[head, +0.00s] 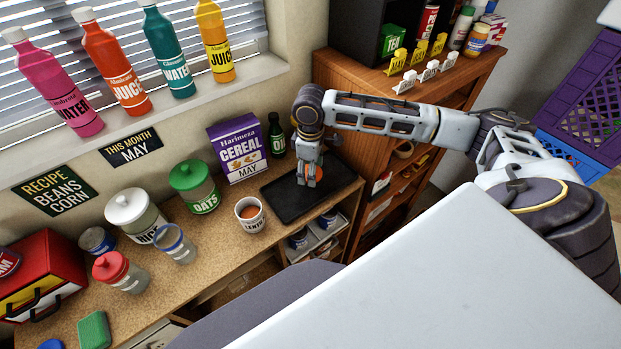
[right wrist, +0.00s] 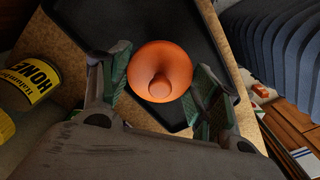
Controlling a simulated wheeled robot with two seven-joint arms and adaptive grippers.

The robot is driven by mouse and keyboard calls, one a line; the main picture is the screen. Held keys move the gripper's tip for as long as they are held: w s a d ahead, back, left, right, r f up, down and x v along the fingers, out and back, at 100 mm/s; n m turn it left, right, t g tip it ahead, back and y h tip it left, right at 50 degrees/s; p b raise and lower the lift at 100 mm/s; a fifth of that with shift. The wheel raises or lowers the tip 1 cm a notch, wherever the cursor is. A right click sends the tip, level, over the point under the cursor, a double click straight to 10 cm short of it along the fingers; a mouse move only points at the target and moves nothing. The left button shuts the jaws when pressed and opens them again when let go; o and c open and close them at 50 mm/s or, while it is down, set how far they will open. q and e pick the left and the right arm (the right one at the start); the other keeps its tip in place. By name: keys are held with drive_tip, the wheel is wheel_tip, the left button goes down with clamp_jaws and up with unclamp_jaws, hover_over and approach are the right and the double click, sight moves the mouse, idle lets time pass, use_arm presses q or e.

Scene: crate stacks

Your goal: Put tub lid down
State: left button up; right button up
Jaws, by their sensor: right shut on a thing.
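The tub lid is a round orange disc with a knob in its middle. In the right wrist view the lid (right wrist: 178,62) sits between the fingers of my right gripper (right wrist: 160,88), which is shut on it. In the head view the gripper (head: 309,178) points down over the black tray (head: 285,205), with a bit of the orange lid (head: 319,171) showing. I cannot tell whether the lid touches the tray. The tray also shows in the right wrist view (right wrist: 90,18). A white lentil tub (head: 251,224) stands open left of the tray. My left gripper is not in view.
A purple cereal box (head: 238,152) and a dark oil bottle (head: 276,136) stand behind the tray. Green-lidded oats (head: 203,198) and white-lidded rice (head: 134,214) jars stand to the left. A wooden shelf unit (head: 345,75) rises close on the right. The tray's front part is bare.

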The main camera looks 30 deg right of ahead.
drive_tip(key=shift+f, duration=0.4)
drive_tip(key=shift+f, duration=1.85)
drive_tip(key=shift+f, duration=0.1)
drive_tip(key=o, duration=0.8)
drive_tip(key=shift+c, duration=0.2)
wheel_tip(320, 180, up, 12)
drive_tip(key=shift+r, duration=0.15)
